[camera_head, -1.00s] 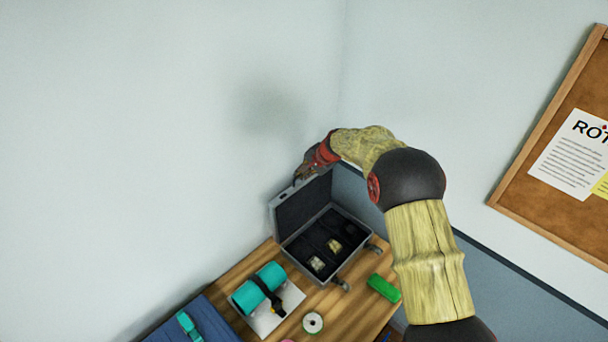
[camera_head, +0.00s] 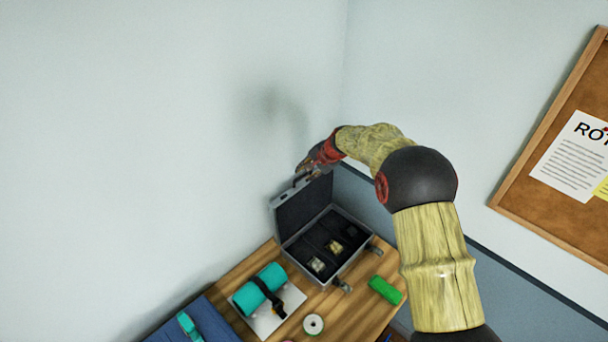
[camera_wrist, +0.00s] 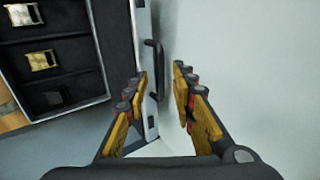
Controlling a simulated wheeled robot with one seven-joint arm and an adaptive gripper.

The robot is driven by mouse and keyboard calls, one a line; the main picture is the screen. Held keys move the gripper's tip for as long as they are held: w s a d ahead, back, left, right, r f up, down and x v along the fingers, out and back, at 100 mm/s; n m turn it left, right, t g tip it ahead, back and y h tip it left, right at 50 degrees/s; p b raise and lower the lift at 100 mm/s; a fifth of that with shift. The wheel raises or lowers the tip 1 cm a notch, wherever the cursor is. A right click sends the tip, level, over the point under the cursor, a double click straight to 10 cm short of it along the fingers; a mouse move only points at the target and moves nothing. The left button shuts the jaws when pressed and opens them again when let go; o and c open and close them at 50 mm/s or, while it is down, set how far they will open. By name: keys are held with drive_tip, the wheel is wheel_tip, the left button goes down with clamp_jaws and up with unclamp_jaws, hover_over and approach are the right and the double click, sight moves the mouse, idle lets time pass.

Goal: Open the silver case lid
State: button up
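The silver case (camera_head: 322,283) stands on the wooden table with its lid (camera_head: 303,205) raised roughly upright, showing a dark lining. Its dark compartments hold small items, including a gold one and a pale one. My gripper (camera_head: 304,170) is at the top edge of the lid. In the wrist view my gripper (camera_wrist: 160,78) has its fingers apart, with the lid's edge and its black handle (camera_wrist: 156,70) between them. The fingers do not look closed on the handle; whether one touches the lid I cannot tell.
A teal roll with a black strap (camera_head: 259,289) lies on a white sheet left of the case. A green block (camera_head: 385,290) and a white ring-shaped roll (camera_head: 313,324) lie in front. A blue mat (camera_head: 190,322) is at the lower left. Walls stand close behind the case.

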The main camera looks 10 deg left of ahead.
drive_tip(key=v, duration=1)
drive_tip(key=shift+a, duration=0.1)
drive_tip(key=s+d+f+n+h+b, duration=0.2)
drive_tip(key=s+d+b, duration=0.6)
drive_tip(key=s, duration=0.7)
drive_tip(key=s+d+f+n+t+h+b, duration=0.1)
drive_tip(key=s+d+f+n+b, duration=0.1)
drive_tip(key=s+d+b, duration=0.6)
drive_tip(key=s+d+f+n+h+b, duration=0.2)
drive_tip(key=s+d+b, duration=0.6)
drive_tip(key=s, duration=1.4)
drive_tip(key=d+f, duration=0.2)
drive_tip(key=d, duration=0.3)
drive_tip(key=shift+s+f+n+t+h, duration=0.3)
drive_tip(key=shift+s+t, duration=0.05)
drive_tip(key=shift+t, duration=0.05)
